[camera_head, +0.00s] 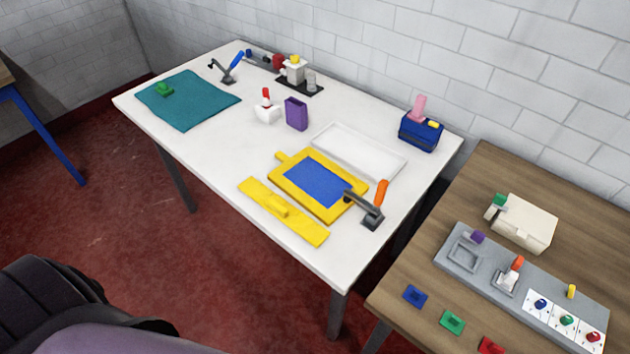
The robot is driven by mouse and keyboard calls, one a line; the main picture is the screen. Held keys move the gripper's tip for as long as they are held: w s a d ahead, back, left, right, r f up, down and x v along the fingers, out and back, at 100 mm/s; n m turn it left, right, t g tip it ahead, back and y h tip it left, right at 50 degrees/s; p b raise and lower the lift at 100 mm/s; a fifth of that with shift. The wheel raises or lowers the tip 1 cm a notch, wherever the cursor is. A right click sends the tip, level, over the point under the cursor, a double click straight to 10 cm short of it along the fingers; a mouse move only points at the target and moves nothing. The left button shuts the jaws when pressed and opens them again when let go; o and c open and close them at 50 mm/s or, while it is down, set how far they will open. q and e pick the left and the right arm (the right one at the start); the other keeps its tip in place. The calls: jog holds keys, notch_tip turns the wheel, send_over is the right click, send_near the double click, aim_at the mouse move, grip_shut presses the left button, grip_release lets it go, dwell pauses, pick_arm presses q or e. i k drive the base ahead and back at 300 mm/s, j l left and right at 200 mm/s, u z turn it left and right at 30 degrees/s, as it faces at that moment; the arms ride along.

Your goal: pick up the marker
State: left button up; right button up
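I cannot pick out a marker for certain. A pink upright piece (418,107) stands at the dark blue box (419,133) on the right end of the white table. A small yellow piece (434,124) lies on top of that box. A white holder with a red-topped piece (266,99) stands near the table's middle, beside a purple open container (296,114). The inside of the purple container is too small to make out. Neither of my grippers is in view.
The white table (215,160) holds a teal cloth (195,106), a yellow frame with a blue panel (316,184), a yellow float (280,209), a white tray (357,152) and an orange-handled clamp (376,207). A wooden table (400,318) stands at right. Red floor is clear in front.

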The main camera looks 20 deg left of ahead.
aim_at(265, 91)
jog(key=j+u, duration=0.1)
jog(key=j, duration=1.2)
